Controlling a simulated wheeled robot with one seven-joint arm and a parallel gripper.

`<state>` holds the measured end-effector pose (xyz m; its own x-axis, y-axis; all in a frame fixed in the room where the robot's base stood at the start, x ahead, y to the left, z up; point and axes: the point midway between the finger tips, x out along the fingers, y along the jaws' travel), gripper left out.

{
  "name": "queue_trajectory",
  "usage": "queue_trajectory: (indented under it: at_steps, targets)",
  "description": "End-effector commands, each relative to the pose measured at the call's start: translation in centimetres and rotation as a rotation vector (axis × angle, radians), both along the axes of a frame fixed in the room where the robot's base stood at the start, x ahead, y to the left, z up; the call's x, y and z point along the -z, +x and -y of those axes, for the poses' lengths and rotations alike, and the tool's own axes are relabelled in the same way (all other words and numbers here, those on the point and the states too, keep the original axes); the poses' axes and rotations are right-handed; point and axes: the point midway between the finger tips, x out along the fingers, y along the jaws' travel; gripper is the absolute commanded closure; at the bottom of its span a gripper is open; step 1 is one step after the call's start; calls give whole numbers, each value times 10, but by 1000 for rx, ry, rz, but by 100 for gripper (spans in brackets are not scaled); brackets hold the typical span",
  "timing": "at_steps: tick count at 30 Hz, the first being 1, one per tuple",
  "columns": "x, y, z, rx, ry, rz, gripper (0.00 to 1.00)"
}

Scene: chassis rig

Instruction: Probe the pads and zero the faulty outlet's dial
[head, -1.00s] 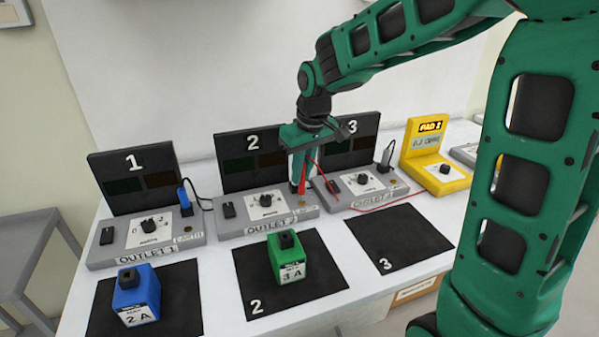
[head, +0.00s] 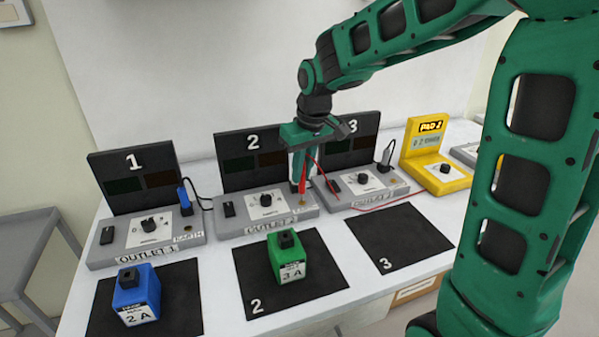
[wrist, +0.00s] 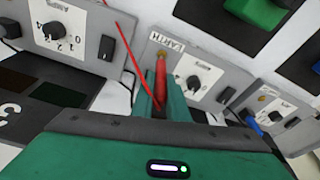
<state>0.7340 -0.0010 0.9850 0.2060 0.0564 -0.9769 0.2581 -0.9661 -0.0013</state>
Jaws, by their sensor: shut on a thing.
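My gripper (head: 299,181) is shut on a red probe (head: 303,172), held upright over the right end of outlet 2 (head: 240,228). In the wrist view the probe (wrist: 161,72) points at the brass pad by the EARTH label (wrist: 166,41); its tip appears to be on the pad. Outlet 2's dial (head: 266,200) is left of the probe. Outlet 1's dial (head: 148,225) and outlet 3's dial (head: 362,178) stand either side. The yellow meter (head: 455,182) at the right has a screen headed PAD, with a reading too small to read surely.
A blue 2 A block (head: 136,295) and a green 3 A block (head: 287,258) stand on black mats in front. Mat 3 (head: 400,236) is empty. A red lead (head: 375,207) runs from the probe across outlet 3 towards the meter. Dark numbered panels (head: 132,180) stand behind the outlets.

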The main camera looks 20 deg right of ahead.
Motion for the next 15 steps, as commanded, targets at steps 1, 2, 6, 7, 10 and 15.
queue_trajectory:
  at_steps: [1, 2, 6, 7, 10, 15]
  targets:
    - [-5, 1, 0, 0, 0, 4, 100]
    - [-7, 1, 0, 0, 0, 4, 100]
    - [-17, 1, 0, 0, 0, 5, 100]
    - [-19, 1, 0, 0, 1, 6, 100]
    - [-26, 1, 0, 0, 0, 5, 100]
    - [-38, 1, 0, 0, 0, 5, 100]
